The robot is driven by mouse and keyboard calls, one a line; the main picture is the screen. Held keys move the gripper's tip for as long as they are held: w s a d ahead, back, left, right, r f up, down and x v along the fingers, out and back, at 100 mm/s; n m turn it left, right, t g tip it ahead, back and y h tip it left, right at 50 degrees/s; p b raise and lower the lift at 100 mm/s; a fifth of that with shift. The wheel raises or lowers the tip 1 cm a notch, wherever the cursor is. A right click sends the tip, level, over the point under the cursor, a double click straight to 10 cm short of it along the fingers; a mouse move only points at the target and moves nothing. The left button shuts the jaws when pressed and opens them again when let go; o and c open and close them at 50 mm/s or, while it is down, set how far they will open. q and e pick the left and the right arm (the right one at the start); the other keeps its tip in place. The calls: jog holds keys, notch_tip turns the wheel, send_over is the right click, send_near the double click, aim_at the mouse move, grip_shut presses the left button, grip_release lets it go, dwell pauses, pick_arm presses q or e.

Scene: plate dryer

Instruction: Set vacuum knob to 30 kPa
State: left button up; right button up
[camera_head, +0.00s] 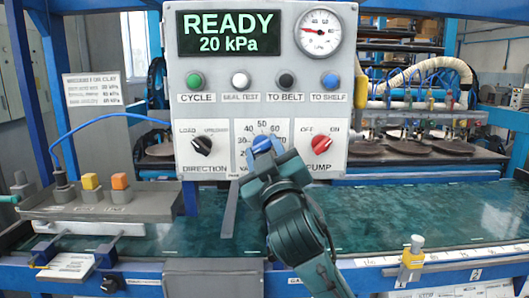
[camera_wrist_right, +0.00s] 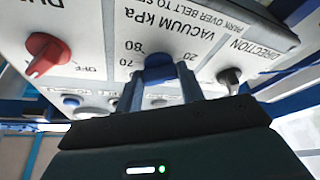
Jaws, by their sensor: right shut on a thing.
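The blue vacuum knob (camera_head: 262,143) sits low in the middle of the grey control panel (camera_head: 222,112), inside a dial marked around 40, 50, 60 and 70. My right gripper (camera_head: 265,154) reaches up from below and is shut on the knob, hiding much of the dial. In the right wrist view, the two fingers (camera_wrist_right: 160,88) sit on either side of the blue knob (camera_wrist_right: 159,72), by the upside-down words VACUUM kPa. The display (camera_head: 229,33) reads READY 20 kPa. The knob's pointer cannot be made out. My left gripper is not in view.
The black DIRECTION knob (camera_head: 202,145) is left of the dial, and the red PUMP knob (camera_head: 320,143) right of it. Several push buttons run above. A pressure gauge (camera_head: 319,31) is at top right. A green belt (camera_head: 430,205) lies behind and below.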

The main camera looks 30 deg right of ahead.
pick_arm(q)
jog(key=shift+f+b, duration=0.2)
jog(key=shift+b, duration=0.1)
pick_arm(e)
jog(key=shift+m, duration=0.4)
